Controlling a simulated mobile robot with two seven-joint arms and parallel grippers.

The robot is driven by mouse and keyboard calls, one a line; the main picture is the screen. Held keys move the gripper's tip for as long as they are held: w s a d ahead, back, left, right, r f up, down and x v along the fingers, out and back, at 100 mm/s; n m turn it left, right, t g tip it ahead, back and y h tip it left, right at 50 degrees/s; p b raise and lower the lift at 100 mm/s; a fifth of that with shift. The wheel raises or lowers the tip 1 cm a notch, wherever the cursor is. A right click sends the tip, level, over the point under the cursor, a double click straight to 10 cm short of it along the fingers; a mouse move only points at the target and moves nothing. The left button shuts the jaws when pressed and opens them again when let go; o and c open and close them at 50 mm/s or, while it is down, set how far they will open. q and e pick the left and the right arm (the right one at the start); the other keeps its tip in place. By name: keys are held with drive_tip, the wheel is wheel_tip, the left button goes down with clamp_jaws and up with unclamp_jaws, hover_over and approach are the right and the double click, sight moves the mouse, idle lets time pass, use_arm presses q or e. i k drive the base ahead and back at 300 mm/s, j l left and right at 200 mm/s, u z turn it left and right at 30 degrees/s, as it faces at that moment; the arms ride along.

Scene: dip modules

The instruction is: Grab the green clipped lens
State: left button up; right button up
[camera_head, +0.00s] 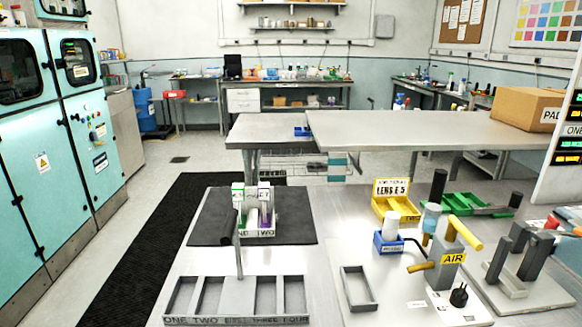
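A small rack (254,233) with slots marked ONE and TWO stands on the dark mat at the left of the bench. An upright piece with a green clip (238,192) stands on its left side, and one with a purple clip (264,195) on its right side. Pale round shapes show between them; the lens itself is too small to make out clearly. A dark cylinder and a thin grey post stand in front of the rack's left part and hide some of it. Neither of my grippers shows in this view.
A grey tray (238,318) with numbered compartments lies at the front. A small grey frame (371,305), a yellow bin (379,205), a blue holder (379,243), an AIR device (447,285) and a grey upright fixture (487,287) stand to the right. The dark mat (205,228) is mostly bare.

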sight(238, 190)
drive_tip(key=k+j+z, duration=0.1)
drive_tip(key=j+z, duration=0.3)
drive_tip(key=k+j+z, duration=0.2)
drive_tip(key=z, duration=0.25)
drive_tip(key=k+j+z, duration=0.2)
drive_tip(key=z, duration=0.2)
drive_tip(key=k+j+z, duration=0.1)
drive_tip(key=z, duration=0.3)
drive_tip(key=k+j+z, duration=0.15)
drive_tip(key=z, duration=0.25)
drive_tip(key=k+j+z, duration=0.2)
drive_tip(key=z, duration=0.2)
drive_tip(key=k+j+z, duration=0.15)
drive_tip(key=z, duration=0.25)
drive_tip(key=k+j+z, duration=0.1)
drive_tip(key=z, duration=0.35)
drive_tip(key=k+z, duration=0.2)
drive_tip(key=z, duration=0.2)
drive_tip(key=k+j+z, duration=0.1)
drive_tip(key=z, duration=0.25)
drive_tip(key=k+z, duration=0.5)
drive_tip(key=z, duration=0.25)
drive_tip(key=k+j+z, duration=0.15)
drive_tip(key=k+z, duration=0.25)
drive_tip(key=k, duration=0.4)
drive_tip(key=k+j+u, duration=0.15)
drive_tip(key=k+u, duration=0.2)
drive_tip(key=k+j+u, duration=0.35)
drive_tip(key=i+l, duration=0.05)
drive_tip(key=l, duration=0.05)
